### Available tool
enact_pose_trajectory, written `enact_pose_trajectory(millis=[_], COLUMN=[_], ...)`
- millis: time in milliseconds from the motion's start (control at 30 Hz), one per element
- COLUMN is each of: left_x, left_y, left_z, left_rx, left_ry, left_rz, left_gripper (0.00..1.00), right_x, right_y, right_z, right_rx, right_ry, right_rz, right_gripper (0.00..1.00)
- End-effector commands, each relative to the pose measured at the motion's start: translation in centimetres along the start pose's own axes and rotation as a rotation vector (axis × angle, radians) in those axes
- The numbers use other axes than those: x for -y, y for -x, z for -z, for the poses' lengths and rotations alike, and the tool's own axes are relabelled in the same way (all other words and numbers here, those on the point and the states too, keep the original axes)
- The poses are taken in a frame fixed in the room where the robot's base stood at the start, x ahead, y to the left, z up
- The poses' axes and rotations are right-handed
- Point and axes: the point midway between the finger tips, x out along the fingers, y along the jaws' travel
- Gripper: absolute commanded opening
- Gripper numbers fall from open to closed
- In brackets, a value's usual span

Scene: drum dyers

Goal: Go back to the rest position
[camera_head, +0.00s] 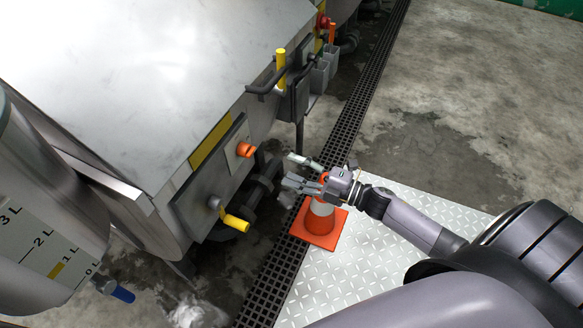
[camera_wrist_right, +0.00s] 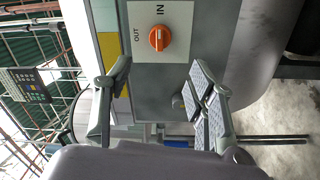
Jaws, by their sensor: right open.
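My right gripper (camera_head: 296,171) is open and empty in the head view, in front of the grey machine's side panel and above an orange-and-white cone. In the right wrist view its two fingers (camera_wrist_right: 160,95) are spread apart, with the machine panel beyond them. An orange knob (camera_head: 245,149) sits on that panel, apart from the fingers. The knob also shows in the right wrist view (camera_wrist_right: 159,38), on a white plate marked IN and OUT. My left gripper is in neither view.
The cone (camera_head: 319,228) stands on the light tread plate (camera_head: 378,270) below my right gripper. A yellow-handled lever (camera_head: 236,222) juts from the panel. A taller yellow handle (camera_head: 281,70) stands farther back. A drain grate (camera_head: 349,108) runs along the machine. Concrete floor at right is clear.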

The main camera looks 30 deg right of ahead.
Motion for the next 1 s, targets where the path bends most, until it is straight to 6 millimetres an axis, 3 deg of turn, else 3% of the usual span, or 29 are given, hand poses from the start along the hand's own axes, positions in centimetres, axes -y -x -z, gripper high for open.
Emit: enact_pose_trajectory(millis=[333,467,567,733,867,1000], left_x=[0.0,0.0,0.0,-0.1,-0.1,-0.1], left_y=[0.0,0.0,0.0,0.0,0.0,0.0], left_z=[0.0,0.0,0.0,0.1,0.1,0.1], left_rx=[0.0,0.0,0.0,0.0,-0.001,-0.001], left_ry=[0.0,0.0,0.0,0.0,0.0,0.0], left_rz=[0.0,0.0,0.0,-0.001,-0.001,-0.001], left_gripper=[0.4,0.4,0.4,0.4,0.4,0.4], right_x=[0.1,2.4,6.9,18.2,26.8,35.3], right_y=[0.0,0.6,2.1,7.3,12.4,18.4], right_z=[-0.1,-1.5,-3.9,-6.7,-6.1,-2.8], right_rx=[0.003,0.076,0.215,0.532,0.761,0.994], right_ry=[-0.003,-0.072,-0.204,-0.501,-0.713,-0.919], right_rz=[0.001,0.023,0.066,0.178,0.269,0.375], right_gripper=[0.52,0.52,0.52,0.52,0.52,0.52])
